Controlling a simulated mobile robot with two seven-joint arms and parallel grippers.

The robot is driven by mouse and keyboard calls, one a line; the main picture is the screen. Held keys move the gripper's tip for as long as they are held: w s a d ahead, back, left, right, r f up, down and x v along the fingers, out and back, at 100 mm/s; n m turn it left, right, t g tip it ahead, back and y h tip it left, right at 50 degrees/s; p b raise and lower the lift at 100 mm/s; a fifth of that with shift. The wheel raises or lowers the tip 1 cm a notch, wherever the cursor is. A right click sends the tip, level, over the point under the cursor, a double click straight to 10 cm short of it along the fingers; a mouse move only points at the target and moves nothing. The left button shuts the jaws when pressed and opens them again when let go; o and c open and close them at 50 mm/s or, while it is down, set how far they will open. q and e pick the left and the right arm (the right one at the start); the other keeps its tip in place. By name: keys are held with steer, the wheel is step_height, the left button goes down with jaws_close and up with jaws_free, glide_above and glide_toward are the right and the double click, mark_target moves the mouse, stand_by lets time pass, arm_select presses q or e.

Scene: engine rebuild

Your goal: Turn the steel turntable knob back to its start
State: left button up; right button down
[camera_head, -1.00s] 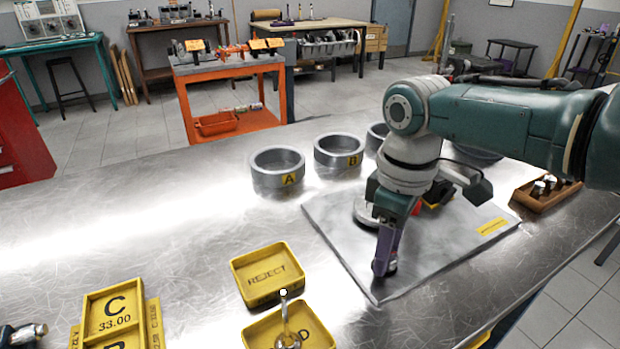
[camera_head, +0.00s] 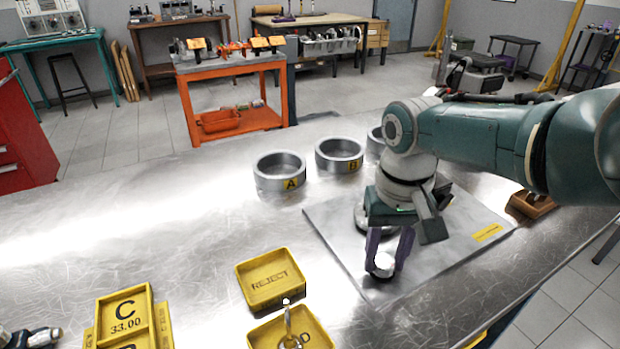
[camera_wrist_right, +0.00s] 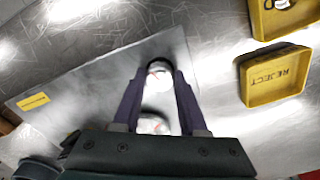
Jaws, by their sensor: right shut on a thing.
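The steel turntable knob (camera_head: 383,265) is a bright round piece near the front edge of the grey plate (camera_head: 335,240). My right gripper (camera_head: 384,262) points down, with its two purple fingers shut on the knob, one on each side. In the right wrist view, the knob (camera_wrist_right: 158,70) sits between the fingertips of the right gripper (camera_wrist_right: 158,78). A second pale round part (camera_wrist_right: 153,124) shows between the fingers nearer the palm. In the head view, the arm hides much of the plate's middle. I cannot see any angle mark on the knob clearly.
Ring A (camera_head: 280,172) and ring B (camera_head: 338,155) stand behind the plate. The yellow REJECT tray (camera_head: 270,300), another yellow tray (camera_head: 320,325) and the C tray (camera_head: 150,310) are at the front. A wooden block (camera_head: 530,204) stands to the right. The metal bench is clear at left.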

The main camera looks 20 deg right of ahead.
steer(key=m, duration=0.3)
steer(key=shift+m, duration=0.3)
stand_by(0.3)
steer(key=shift+c, duration=2.2)
jaws_free()
steer(key=shift+r, duration=0.1)
